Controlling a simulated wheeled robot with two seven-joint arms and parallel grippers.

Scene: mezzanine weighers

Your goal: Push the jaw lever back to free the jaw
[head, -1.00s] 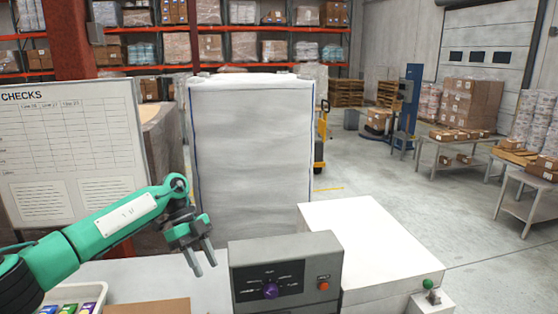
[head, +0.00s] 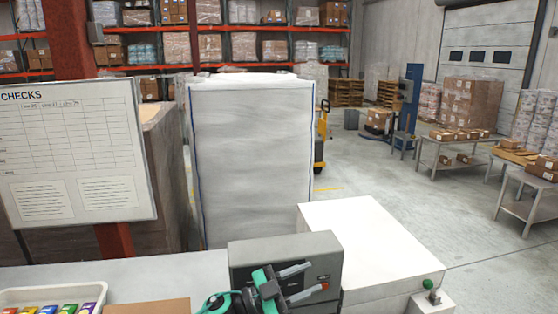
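My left gripper (head: 318,277) is low in the head view, in front of the grey control box (head: 250,250). Its two fingers point right and are apart, with nothing seen between them. It hides most of the box's dial panel, and the purple knob is out of sight behind it. The red button (head: 325,286) shows just by the lower fingertip; I cannot tell whether they touch. A short stem with a green knob (head: 428,284) stands on a small white block at the lower right, apart from the gripper. I cannot tell whether it is the jaw lever. No jaw is clearly seen.
A large white box (head: 365,240) stands right of the control box. A white tray of coloured packets (head: 62,297) and a brown cardboard piece (head: 150,306) lie at the front left. A checks board (head: 75,150) and a tall wrapped pallet (head: 250,150) stand behind.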

